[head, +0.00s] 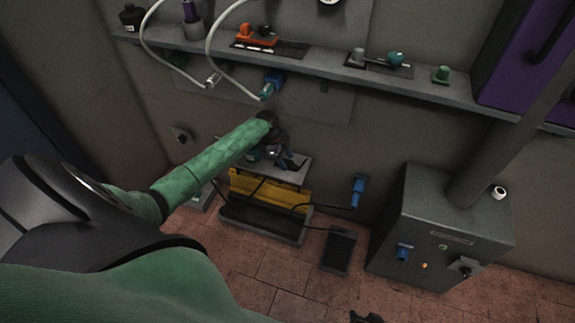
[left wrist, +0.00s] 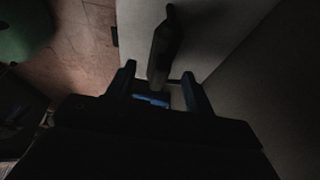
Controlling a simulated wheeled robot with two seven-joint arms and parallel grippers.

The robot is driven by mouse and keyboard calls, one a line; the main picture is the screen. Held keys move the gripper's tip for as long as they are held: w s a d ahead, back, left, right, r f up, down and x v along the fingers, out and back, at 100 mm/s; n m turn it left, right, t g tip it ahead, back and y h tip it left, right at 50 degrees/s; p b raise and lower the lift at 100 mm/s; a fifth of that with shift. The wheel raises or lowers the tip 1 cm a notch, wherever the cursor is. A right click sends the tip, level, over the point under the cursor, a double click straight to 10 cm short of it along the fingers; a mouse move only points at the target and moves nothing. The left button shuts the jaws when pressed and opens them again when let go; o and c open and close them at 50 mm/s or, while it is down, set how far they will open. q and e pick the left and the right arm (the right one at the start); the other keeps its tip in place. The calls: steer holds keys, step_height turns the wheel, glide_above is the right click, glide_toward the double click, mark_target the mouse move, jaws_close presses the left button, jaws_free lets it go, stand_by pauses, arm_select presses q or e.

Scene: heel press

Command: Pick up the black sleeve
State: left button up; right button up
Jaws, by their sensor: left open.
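My left gripper (head: 288,162) is at the end of the green arm, over the grey top of the yellow machine (head: 268,194). In the left wrist view its two fingers (left wrist: 159,72) stand apart and open. A dark, narrow, upright-looking piece (left wrist: 163,42) lies ahead of and between the fingertips; it may be the black sleeve, but the picture is too dark to be sure. A small blue part (left wrist: 150,99) shows between the fingers. I cannot tell whether either finger touches anything. A dark tip at the bottom edge of the head view looks like my right gripper (head: 367,317); its jaws are mostly cut off.
A wall shelf (head: 325,68) with an orange tool (head: 258,32), a green knob (head: 441,74) and a black bottle (head: 131,17) runs above. Hoses hang near the left gripper. A grey cabinet (head: 432,232) stands right, a black pedal (head: 340,251) on the tiled floor.

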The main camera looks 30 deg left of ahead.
arm_select(q)
steer(key=shift+x, duration=1.1)
steer(key=c, duration=1.1)
arm_select(e)
steer(key=shift+r, duration=0.35)
arm_select(q)
steer(key=shift+r, duration=0.1)
